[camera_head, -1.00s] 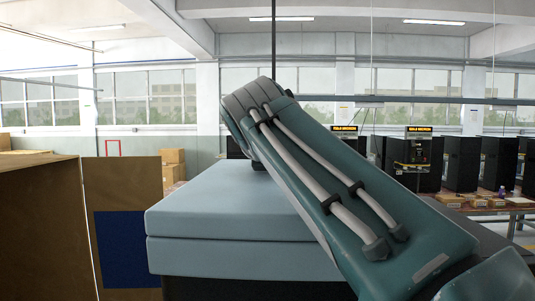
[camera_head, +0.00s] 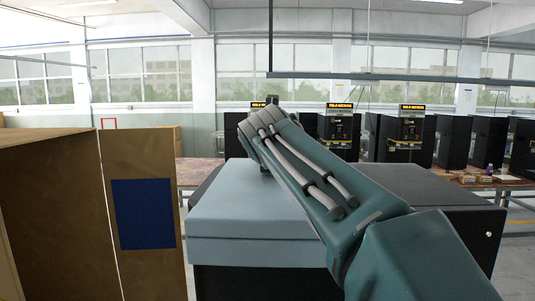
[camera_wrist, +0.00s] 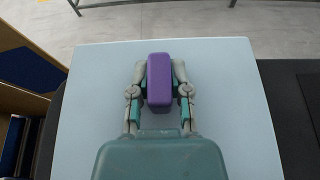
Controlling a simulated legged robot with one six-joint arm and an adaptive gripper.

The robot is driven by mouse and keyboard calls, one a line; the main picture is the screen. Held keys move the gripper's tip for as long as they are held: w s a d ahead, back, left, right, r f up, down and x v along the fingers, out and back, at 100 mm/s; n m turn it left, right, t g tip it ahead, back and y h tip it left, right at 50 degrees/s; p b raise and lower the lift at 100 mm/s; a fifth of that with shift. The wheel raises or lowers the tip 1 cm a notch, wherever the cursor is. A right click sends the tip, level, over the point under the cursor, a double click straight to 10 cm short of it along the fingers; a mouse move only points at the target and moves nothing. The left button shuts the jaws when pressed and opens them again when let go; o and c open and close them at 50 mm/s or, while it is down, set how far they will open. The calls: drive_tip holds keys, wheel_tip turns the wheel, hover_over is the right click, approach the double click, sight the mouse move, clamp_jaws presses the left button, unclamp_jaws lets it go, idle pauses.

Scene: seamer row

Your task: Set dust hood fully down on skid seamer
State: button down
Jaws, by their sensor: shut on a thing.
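The dust hood (camera_head: 255,250) is a pale blue, box-like cover with a flat top and a seam around its side. It is at the centre of the head view, above a black body that I take to be the skid seamer (camera_head: 240,285). I cannot tell whether a gap is left between them. In the wrist view the hood top (camera_wrist: 90,90) fills the middle, with a purple block-like grip (camera_wrist: 159,82) on it. My gripper (camera_wrist: 160,72) is shut on this purple grip, one finger on each side. My arm hides the hood's right part in the head view.
A brown carton-like panel with a blue patch (camera_head: 143,214) stands close on the left. A black surface (camera_head: 450,220) extends to the right of the hood. Benches with black machines (camera_head: 410,135) stand behind. Grey floor (camera_wrist: 200,22) shows beyond the hood.

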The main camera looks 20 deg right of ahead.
drive_tip(key=shift+d, duration=0.2)
drive_tip(key=shift+a+f, duration=0.15)
drive_tip(key=shift+f, duration=0.3)
drive_tip(key=shift+c, duration=2.4)
unclamp_jaws()
